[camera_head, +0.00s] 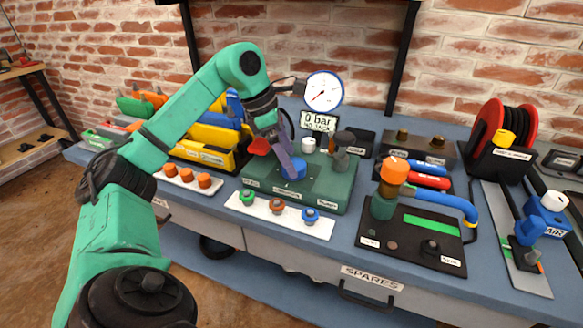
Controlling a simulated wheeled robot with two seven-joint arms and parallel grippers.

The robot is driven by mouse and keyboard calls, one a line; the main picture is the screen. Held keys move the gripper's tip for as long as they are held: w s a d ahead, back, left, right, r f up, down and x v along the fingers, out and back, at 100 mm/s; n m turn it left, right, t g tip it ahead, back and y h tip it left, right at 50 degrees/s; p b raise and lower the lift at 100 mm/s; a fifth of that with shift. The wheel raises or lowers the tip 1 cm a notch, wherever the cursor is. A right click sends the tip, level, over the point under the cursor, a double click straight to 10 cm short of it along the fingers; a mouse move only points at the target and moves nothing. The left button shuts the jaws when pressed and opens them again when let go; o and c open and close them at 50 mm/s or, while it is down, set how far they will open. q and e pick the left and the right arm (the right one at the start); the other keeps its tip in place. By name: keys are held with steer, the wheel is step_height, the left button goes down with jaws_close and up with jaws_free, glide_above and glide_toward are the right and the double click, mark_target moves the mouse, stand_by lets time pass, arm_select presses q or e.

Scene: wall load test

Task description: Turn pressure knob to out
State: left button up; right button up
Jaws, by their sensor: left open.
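A green test unit (330,193) stands on the blue bench, with a round white gauge (323,91) and a display (317,123) reading "0 bar NO JACK". A blue knob (299,170) sits on top of the unit, with a white knob (308,145) behind it. The labels on the unit's front are too small to read, so I cannot tell which control is marked pressure. My left gripper (286,163) is open, pointing down over the unit. Its fingers are close beside the blue knob and partly hide it; contact cannot be told. My right gripper is not in view.
A white strip (265,216) with coloured knobs lies in front of the unit. Yellow bins (205,140) stand to the left. A black panel (412,235) with an orange-topped green post (384,204) is at the right. A red hose reel (490,132) stands farther right.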

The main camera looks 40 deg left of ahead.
arm_select(q)
steer(key=shift+x, duration=0.8)
steer(key=c, duration=1.4)
steer(key=shift+o, duration=0.2)
